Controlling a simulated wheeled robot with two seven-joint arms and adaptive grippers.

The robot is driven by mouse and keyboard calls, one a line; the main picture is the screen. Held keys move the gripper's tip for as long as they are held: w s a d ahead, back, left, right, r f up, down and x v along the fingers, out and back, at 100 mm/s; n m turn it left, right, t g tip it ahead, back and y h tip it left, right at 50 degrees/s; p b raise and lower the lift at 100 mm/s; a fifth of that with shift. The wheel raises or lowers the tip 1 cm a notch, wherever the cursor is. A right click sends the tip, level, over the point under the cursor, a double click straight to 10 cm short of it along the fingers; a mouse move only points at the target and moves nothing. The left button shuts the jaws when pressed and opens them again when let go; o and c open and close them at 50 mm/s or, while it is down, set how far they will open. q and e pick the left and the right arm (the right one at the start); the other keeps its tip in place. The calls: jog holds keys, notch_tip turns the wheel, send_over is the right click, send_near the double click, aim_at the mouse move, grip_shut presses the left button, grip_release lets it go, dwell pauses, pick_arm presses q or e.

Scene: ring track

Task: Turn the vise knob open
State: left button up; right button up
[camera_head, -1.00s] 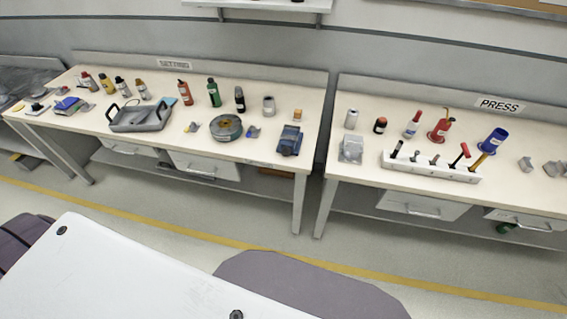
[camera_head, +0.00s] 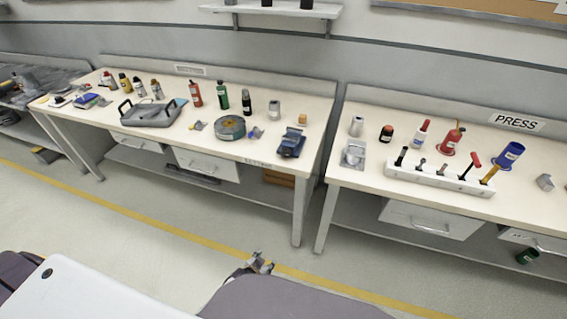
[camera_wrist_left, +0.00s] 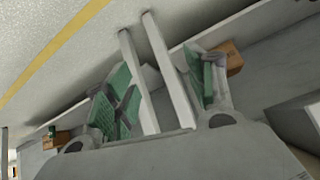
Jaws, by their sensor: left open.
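A small blue vise (camera_head: 291,143) sits at the front right end of the left bench's top (camera_head: 255,171). Its knob is too small to make out. My left gripper (camera_head: 260,262) shows small at the bottom middle in the head view, in front of the bench and well apart from the vise. In the left wrist view the left gripper (camera_wrist_left: 163,92) has its green-padded fingers spread, with nothing between them. White bench legs (camera_wrist_left: 145,85) show beyond the fingers. The vise does not show in the wrist view. My right gripper is not in view.
A round grey-green part (camera_head: 230,128), a grey tray (camera_head: 149,113) and several bottles stand left of the vise. The right bench holds a white tool rack (camera_head: 437,180) and a red oil can (camera_head: 451,138). A gap separates the benches. The floor before them is clear.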

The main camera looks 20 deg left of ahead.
pick_arm(q)
jog(key=w+r+t+b, duration=0.2)
jog(key=w+r+b, duration=0.1)
jog(key=w+r, duration=0.45)
jog(key=w+r+t+b, duration=0.2)
jog(key=w+r+b, duration=0.1)
jog(key=r, duration=0.6)
jog(key=w+r+t+b, duration=0.3)
jog(key=r, duration=0.6)
jog(key=w+r+t+b, duration=0.2)
jog(key=r+b, duration=0.2)
jog(key=r, duration=0.6)
jog(key=shift+w+a+t, duration=0.15)
jog(key=shift+w+t, duration=0.15)
jog(key=shift+w, duration=0.1)
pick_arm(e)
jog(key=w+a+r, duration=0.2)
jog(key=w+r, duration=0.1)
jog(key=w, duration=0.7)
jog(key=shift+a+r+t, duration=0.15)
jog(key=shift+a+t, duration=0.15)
pick_arm(q)
jog(key=shift+w, duration=0.15)
